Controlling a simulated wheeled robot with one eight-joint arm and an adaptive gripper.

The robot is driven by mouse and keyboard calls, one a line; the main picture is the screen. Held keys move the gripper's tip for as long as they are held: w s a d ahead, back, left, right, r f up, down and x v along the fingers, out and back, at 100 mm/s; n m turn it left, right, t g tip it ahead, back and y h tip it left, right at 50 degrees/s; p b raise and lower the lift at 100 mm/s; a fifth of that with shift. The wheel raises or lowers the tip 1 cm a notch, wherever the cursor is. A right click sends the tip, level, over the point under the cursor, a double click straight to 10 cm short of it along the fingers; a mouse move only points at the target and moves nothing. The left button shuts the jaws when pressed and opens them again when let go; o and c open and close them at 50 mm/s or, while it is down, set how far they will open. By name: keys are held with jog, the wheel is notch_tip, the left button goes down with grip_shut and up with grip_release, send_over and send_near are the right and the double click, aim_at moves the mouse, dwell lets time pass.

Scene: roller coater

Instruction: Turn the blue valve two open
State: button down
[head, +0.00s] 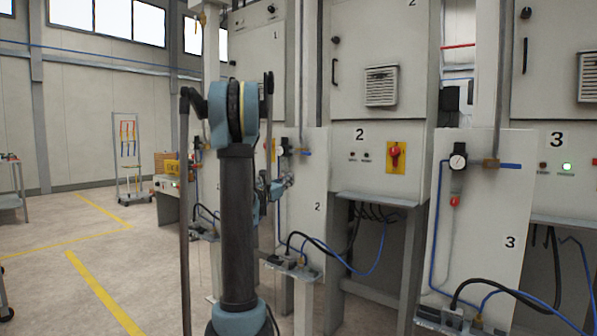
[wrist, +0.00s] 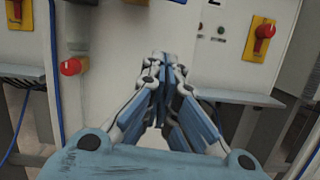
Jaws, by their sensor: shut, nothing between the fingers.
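The blue valve two handle (head: 306,153) shows in the head view at the top of the panel marked 2 (head: 316,185). It looks short and roughly level, across the vertical pipe above it. My gripper (head: 289,182) is below and slightly left of the handle, apart from it in the picture; its depth to the panel is hard to tell. In the wrist view my gripper (wrist: 160,58) is shut with its fingers together and nothing between them. I cannot make out the blue handle in the wrist view.
A red knob (wrist: 72,67) and a yellow plate with a red switch (wrist: 262,38) flank the gripper in the wrist view. A similar blue handle (head: 510,166) is on panel 3. Hoses and shelves (head: 290,268) stick out below.

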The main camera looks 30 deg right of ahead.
aim_at(302, 153)
jog(key=w+d+r, duration=0.3)
jog(key=d+r, duration=0.3)
jog(key=d, duration=0.3)
jog(key=shift+r, duration=0.2)
dwell(0.3)
jog(key=shift+s+d+r, duration=0.1)
jog(key=shift+d+r, duration=0.05)
jog(key=shift+r, duration=0.55)
